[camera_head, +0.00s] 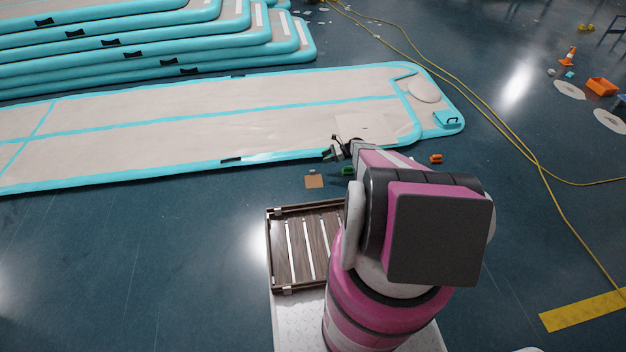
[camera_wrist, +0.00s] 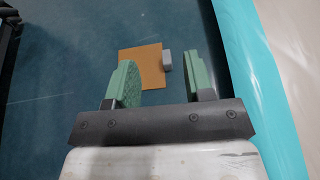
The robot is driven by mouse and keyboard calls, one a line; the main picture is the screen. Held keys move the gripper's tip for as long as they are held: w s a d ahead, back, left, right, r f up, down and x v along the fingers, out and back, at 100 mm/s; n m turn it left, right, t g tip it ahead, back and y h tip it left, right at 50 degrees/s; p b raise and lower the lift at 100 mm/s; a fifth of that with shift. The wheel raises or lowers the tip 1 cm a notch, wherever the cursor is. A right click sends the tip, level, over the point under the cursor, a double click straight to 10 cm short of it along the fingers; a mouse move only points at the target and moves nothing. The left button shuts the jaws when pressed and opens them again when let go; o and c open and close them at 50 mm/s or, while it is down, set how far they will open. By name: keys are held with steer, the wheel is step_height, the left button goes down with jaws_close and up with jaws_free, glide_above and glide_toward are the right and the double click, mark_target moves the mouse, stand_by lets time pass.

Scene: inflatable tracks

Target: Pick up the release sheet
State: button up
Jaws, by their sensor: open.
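A flat brown square sheet (camera_head: 314,182), which looks like the release sheet, lies on the blue floor beside the long track. It also shows in the wrist view (camera_wrist: 138,64), partly behind the left finger. A small grey block (camera_wrist: 167,60) sits at the sheet's right edge, between the fingers in that picture. My gripper (camera_wrist: 160,66) has green-padded fingers spread apart with nothing held between them. In the head view, my gripper (camera_head: 333,150) is by the track's near edge, up and to the right of the sheet. The height above the floor is hard to tell.
The beige and turquoise inflatable track (camera_head: 200,112) lies behind the sheet. A slatted wooden tray (camera_head: 305,243) is in front. Yellow cables (camera_head: 480,105) cross the floor. The floor at left is clear.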

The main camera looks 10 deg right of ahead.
glide_toward(312, 171)
steer(key=shift+x, duration=1.2)
steer(key=shift+w+x, duration=0.2)
steer(key=shift+x, duration=3.1)
jaws_close()
